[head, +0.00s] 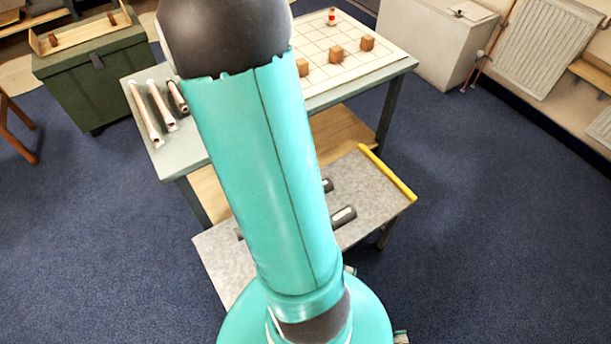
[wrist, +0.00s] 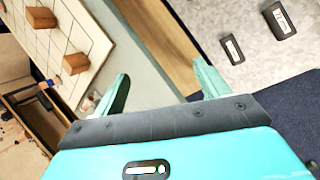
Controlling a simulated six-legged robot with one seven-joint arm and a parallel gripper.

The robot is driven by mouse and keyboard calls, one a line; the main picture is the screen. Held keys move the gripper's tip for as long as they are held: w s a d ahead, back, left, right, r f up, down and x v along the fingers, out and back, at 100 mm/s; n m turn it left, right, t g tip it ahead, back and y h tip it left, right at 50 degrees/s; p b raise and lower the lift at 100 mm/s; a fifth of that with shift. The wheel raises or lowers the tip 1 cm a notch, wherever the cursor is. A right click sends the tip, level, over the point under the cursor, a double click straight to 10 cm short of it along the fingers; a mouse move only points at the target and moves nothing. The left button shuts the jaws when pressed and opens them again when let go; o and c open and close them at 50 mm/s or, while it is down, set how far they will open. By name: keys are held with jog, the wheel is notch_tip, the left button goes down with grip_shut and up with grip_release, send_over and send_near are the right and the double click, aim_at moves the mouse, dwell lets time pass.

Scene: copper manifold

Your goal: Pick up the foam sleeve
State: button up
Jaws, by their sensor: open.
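Dark grey rounded pieces lie on the low speckled grey bench. One with a pale label (head: 343,216) is to the right of my arm in the head view, and another (head: 327,185) is partly hidden behind it. Two dark pieces with pale labels show at the top right of the wrist view, a nearer one (wrist: 232,48) and a farther one (wrist: 279,18). They look like foam sleeves, but I cannot tell for certain. My gripper (wrist: 162,70) is open and empty, its turquoise fingers apart from these pieces. It is out of sight in the head view.
A taller table holds a white gridded board (head: 350,68) with wooden blocks (head: 336,54). Copper-coloured pipes (head: 145,112) and a dark tube (head: 177,97) lie at its left. A yellow strip (head: 388,174) edges the low bench (head: 228,268).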

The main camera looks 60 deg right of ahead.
jog(key=s+d+f+n, duration=0.2)
jog(key=s+d+f, duration=0.2)
jog(key=f, duration=0.7)
jog(key=s+d+f+n+g+y, duration=0.1)
jog(key=s+d+f, duration=0.4)
jog(key=f, duration=0.7)
jog(key=s+d+f+n+g, duration=0.1)
jog(key=s+d+f+n, duration=0.2)
jog(key=f, duration=0.8)
jog(key=shift+s+d+f+y, duration=0.2)
jog(key=shift+s+d, duration=0.15)
jog(key=shift+d, duration=0.25)
jog(key=shift+s+d+f+y, duration=0.1)
jog(key=shift+s+d+y, duration=0.1)
jog(key=shift+s+d, duration=0.25)
jog(key=shift+x, duration=2.75)
jog(key=shift+w, duration=0.1)
jog(key=shift+c, duration=0.2)
jog(key=c, duration=1)
